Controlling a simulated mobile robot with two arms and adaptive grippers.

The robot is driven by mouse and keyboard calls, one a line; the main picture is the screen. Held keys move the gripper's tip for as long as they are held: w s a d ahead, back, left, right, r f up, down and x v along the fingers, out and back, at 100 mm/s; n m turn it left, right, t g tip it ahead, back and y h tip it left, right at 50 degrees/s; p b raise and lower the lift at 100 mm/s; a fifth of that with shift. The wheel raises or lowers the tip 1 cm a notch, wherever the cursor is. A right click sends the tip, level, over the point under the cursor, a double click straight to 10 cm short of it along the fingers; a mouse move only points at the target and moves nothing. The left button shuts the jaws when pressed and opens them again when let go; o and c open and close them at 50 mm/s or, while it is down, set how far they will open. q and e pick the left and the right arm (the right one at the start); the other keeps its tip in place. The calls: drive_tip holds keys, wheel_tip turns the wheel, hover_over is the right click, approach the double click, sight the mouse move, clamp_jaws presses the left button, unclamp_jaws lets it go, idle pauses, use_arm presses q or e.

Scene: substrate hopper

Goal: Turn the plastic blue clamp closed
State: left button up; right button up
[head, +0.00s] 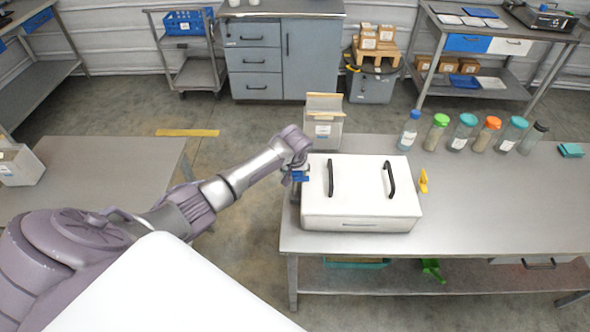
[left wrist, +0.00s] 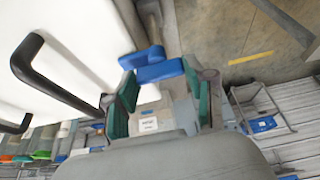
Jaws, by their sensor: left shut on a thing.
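The blue clamp (head: 301,178) is at the left side of a white box (head: 361,213), which lies on the metal table. In the left wrist view the clamp (left wrist: 155,66) is a bent blue piece beside the white wall. My left gripper (head: 297,168) is at the box's left edge, shut on the clamp. Its green-padded fingers (left wrist: 163,88) lie on either side of the blue piece. The gripper's hand hides part of the clamp in the head view. My right gripper is not in view.
The box has two black handles (head: 390,180) on top and a yellow clamp (head: 423,181) at its right. A container (head: 323,122) stands behind it. Several bottles (head: 463,132) line the back of the table (head: 490,205).

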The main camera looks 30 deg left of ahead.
use_arm(q)
drive_tip(key=o, duration=1.2)
drive_tip(key=shift+c, duration=0.2)
drive_tip(key=v, duration=1.2)
